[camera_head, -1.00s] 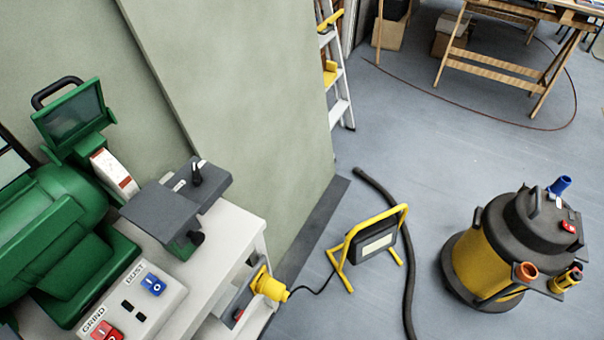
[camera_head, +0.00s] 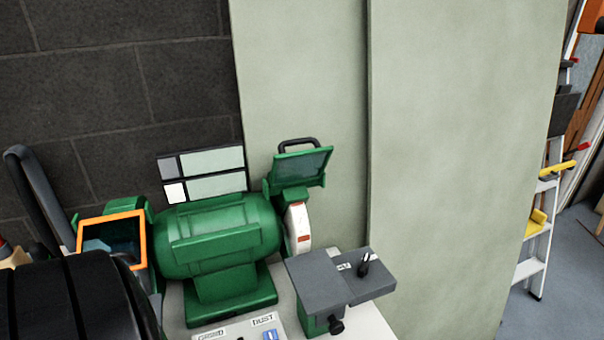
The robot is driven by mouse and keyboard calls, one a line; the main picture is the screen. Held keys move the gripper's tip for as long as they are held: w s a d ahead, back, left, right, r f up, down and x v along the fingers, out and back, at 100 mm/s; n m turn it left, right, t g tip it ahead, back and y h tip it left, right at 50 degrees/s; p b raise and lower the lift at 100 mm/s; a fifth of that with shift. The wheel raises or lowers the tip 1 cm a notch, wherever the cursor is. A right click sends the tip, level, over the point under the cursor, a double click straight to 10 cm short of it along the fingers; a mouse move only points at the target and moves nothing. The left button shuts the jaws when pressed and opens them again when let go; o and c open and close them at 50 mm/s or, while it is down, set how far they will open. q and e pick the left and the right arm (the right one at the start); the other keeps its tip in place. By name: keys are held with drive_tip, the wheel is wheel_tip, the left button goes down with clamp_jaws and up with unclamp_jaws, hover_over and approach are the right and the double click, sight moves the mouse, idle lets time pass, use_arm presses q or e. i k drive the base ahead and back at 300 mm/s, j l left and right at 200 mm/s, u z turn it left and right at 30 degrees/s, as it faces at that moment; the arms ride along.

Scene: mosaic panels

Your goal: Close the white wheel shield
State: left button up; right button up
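A green bench grinder (camera_head: 222,240) stands on a light bench in front of the wall. Its white wheel (camera_head: 298,228) is at the right end, with its front face exposed. The shield above the white wheel (camera_head: 301,166) is a green frame with a dark see-through pane and a black handle (camera_head: 299,143) on top. It is tilted up, clear of the wheel. A second shield with an orange frame (camera_head: 113,238) is at the left end of the grinder.
A grey tool rest (camera_head: 340,278) with a black knob juts out in front of the white wheel. Switches (camera_head: 270,335) sit at the bench's front. A large black ribbed shape (camera_head: 75,300) fills the lower left. A ladder (camera_head: 537,230) stands at the right.

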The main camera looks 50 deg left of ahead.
sight(318, 149)
drive_tip(key=u, duration=1.6)
